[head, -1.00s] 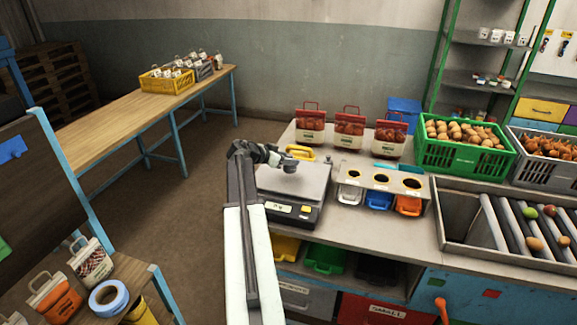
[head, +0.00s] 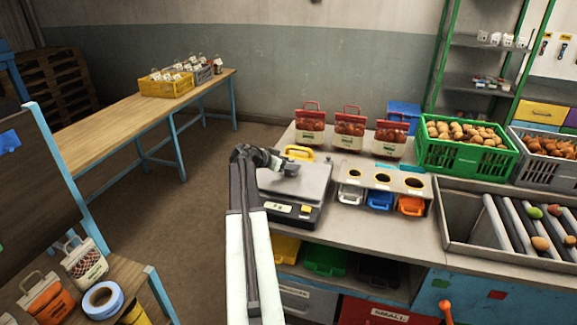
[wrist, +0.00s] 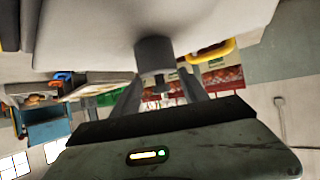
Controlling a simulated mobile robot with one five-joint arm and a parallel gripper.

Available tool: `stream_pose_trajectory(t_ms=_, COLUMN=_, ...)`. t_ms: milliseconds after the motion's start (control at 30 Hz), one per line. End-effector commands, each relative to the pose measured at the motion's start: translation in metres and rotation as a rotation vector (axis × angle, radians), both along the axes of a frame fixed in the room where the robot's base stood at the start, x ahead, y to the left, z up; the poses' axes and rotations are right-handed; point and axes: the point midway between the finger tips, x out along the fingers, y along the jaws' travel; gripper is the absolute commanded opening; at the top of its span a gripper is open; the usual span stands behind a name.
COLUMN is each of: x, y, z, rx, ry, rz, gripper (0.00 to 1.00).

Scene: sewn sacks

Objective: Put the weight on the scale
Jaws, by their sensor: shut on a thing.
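The scale (head: 305,183) stands on the bench, with a flat grey pan and a small display at its front. The weight (head: 291,169) is a small dark grey piece over the left part of the pan. My gripper (head: 283,165) is shut on it. In the wrist view, the weight (wrist: 154,55) is a grey cylinder with a thinner stem between my fingers, its broad end against or very close to the pale pan (wrist: 90,25). I cannot tell whether it touches. The display is too small to read.
A yellow-handled item (head: 299,153) is just behind the scale. A holder with round holes (head: 382,180) stands to its right, above coloured bins. Red-topped bags (head: 349,132) and a green crate of potatoes (head: 464,148) are farther back.

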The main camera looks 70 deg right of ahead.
Motion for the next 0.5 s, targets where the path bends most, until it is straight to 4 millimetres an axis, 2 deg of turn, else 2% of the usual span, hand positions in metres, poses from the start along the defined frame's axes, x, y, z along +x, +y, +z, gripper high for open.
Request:
stream_pose_trajectory(t_ms=100, x=0.0002, y=-0.0002, z=-0.0026, rx=-0.002, ry=0.002, rz=0.001, gripper=0.00)
stream_pose_trajectory(t_ms=133, x=0.0003, y=0.0001, z=-0.0026, rx=0.000, ry=0.000, rz=0.000, gripper=0.57)
stream_pose_trajectory(t_ms=200, x=0.0004, y=0.0002, z=-0.0020, rx=0.000, ry=0.000, rz=0.001, gripper=0.73)
stream_pose_trajectory(t_ms=500, x=0.0009, y=0.0003, z=-0.0006, rx=0.000, ry=0.000, rz=0.001, gripper=0.73)
